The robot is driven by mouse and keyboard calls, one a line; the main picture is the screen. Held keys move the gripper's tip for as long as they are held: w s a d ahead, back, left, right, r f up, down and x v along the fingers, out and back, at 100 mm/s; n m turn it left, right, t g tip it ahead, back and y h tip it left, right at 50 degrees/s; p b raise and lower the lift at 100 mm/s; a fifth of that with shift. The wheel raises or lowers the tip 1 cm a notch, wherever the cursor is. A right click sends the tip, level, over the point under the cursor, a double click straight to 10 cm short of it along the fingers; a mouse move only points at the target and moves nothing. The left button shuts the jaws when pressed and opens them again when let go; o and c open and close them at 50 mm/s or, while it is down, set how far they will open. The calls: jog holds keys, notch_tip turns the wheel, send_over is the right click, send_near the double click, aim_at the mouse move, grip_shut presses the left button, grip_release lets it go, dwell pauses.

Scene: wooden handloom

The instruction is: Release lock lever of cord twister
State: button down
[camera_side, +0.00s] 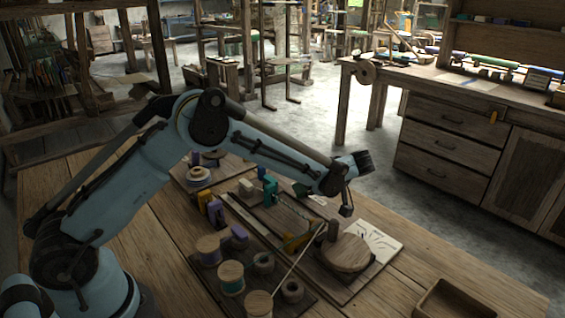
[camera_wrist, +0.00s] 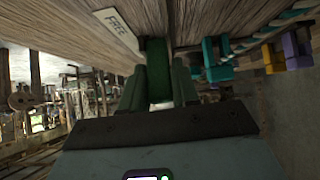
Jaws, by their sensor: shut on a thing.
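The lock lever, a dark green upright piece (camera_wrist: 155,58), stands between the two fingers of my gripper (camera_wrist: 159,92) in the wrist view. My gripper is shut on it. A pale tag reading "FREE" (camera_wrist: 120,32) lies beside the lever. The twister's teal cord (camera_wrist: 272,32) and a teal clamp (camera_wrist: 215,62) are on the other side. My fingertips are hard to make out there. The round wooden disc (camera_side: 346,253) is at the board's near end.
An empty wooden tray (camera_side: 455,300) is at the front right. The table right of the board is mostly clear.

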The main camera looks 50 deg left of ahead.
jog(key=c, duration=0.9)
grip_release()
jog(key=shift+d, duration=0.1)
jog(key=v, duration=1.2)
